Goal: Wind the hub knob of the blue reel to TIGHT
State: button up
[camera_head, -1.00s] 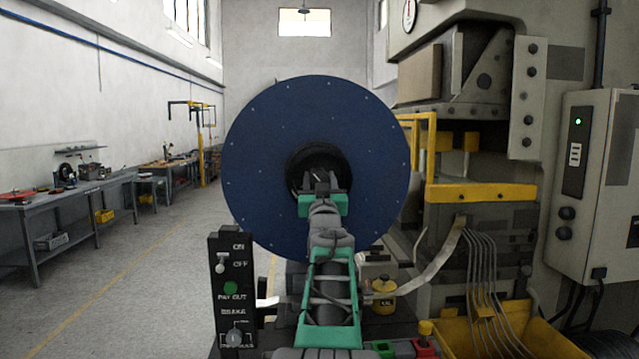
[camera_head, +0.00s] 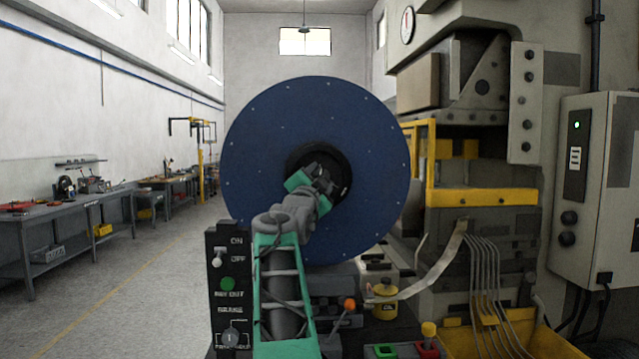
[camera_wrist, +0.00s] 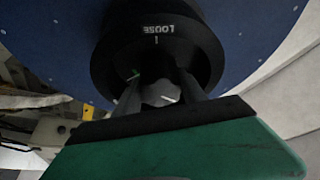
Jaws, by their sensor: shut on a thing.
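The blue reel (camera_head: 255,150) stands upright ahead, with a black hub (camera_head: 343,165) at its centre. In the wrist view the hub ring (camera_wrist: 205,50) carries the word LOOSE and a white tick, with a small green mark at lower left. The grey hub knob (camera_wrist: 160,94) sits inside the ring with a short white line on it, pointing away from the LOOSE tick. My gripper (camera_wrist: 160,88) is shut on the hub knob, one dark finger on each side. In the head view my gripper (camera_head: 322,181) covers the knob; no TIGHT lettering is readable.
A black control panel (camera_head: 228,300) with ON/OFF and other labels stands at lower left. A small orange-topped lever (camera_head: 349,304) and a yellow pot (camera_head: 385,303) are at right of my arm. A large press with a yellow guard (camera_head: 480,195) fills the right.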

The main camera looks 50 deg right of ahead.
jog(key=m+g, duration=0.1)
jog(key=m, duration=0.1)
jog(key=m+g+y+p, duration=0.1)
jog(key=m, duration=0.2)
jog(key=shift+r, duration=0.1)
jog(key=m+y+p, duration=0.1)
jog(key=m, duration=0.1)
jog(key=m+g+p, duration=0.1)
jog(key=m, duration=0.2)
jog(key=shift+m+y, duration=0.3)
jog(key=shift+y, duration=0.1)
jog(key=m+y+p, duration=0.1)
jog(key=m+y, duration=0.1)
jog(key=m, duration=0.1)
jog(key=shift+m, duration=0.3)
jog(key=shift+m+t+y+p, duration=0.55)
jog(key=shift+m+y, duration=0.25)
jog(key=shift+m, duration=0.9)
jog(key=o, duration=1.4)
jog(key=shift+f, duration=0.2)
jog(key=shift+c, duration=0.2)
